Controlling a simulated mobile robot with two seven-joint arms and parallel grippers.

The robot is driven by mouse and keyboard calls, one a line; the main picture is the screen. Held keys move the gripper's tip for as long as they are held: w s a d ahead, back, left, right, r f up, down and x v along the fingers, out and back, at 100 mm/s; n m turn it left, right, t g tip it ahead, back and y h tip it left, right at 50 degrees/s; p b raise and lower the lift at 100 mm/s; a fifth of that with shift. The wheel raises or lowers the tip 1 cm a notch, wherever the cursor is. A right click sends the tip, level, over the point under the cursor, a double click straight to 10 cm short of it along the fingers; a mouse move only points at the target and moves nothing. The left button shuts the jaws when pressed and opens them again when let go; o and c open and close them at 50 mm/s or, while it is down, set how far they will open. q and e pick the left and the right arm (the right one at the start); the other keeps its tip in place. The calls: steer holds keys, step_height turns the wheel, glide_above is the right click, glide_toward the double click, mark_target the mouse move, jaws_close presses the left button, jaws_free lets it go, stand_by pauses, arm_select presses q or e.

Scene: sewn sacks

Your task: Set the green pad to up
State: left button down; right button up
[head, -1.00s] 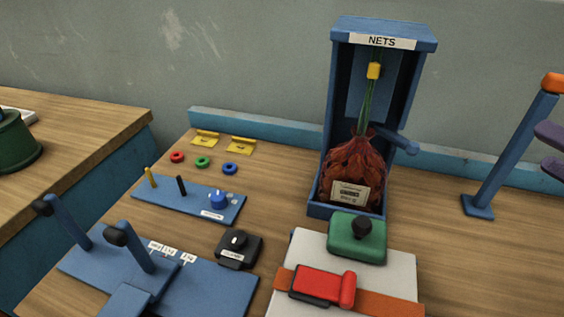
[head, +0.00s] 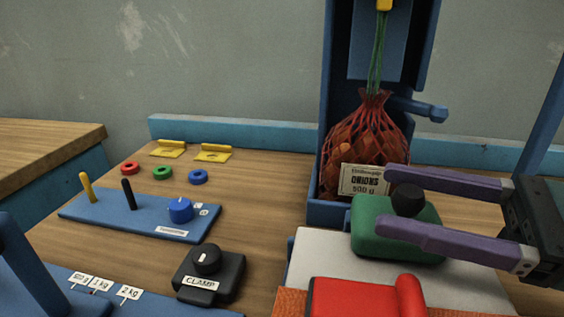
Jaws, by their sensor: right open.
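The green pad (head: 372,235) is a rounded block with a black knob (head: 408,199) on top. It sits on the back of the light grey plate (head: 318,262), in front of the blue nets stand. My right gripper (head: 382,203) comes in from the right with two purple fingers. The fingers are apart, one beyond the knob and one on the near side, over the pad. I cannot tell whether they touch the knob. My left gripper is not in view.
A red block (head: 350,298) lies in front of the pad. A net of onions (head: 362,140) hangs in the blue stand (head: 333,100) behind. A black clamp box (head: 208,275) and a blue panel with pegs (head: 150,218) are left. Bare wood lies between them.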

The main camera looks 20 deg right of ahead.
mark_target(367, 214)
steer(key=shift+x, duration=1.85)
jaws_close()
